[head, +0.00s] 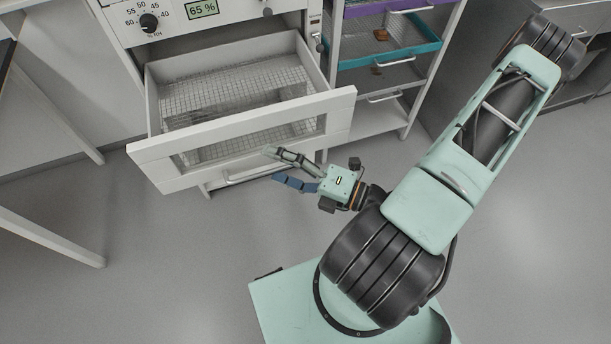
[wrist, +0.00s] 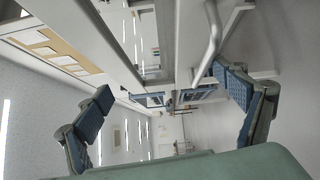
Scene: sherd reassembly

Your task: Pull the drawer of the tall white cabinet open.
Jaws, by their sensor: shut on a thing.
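The tall white cabinet (head: 215,30) stands at the top of the head view, with a dial and a 65 % display. Its drawer (head: 340,104) is out, showing a wire-mesh inside; its front has a window. The drawer handle (head: 245,175) is a pale bar low on that front. My gripper (head: 272,165) is at the handle's right end, its fingers pointing left along the front. In the wrist view the handle (wrist: 212,42) runs up to the right finger.
Right of the cabinet a rack holds a purple tray (head: 395,7) and a teal tray (head: 410,52) with brown pieces. White table legs (head: 50,237) stand at the left. The grey floor (head: 170,270) in front of the drawer is clear.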

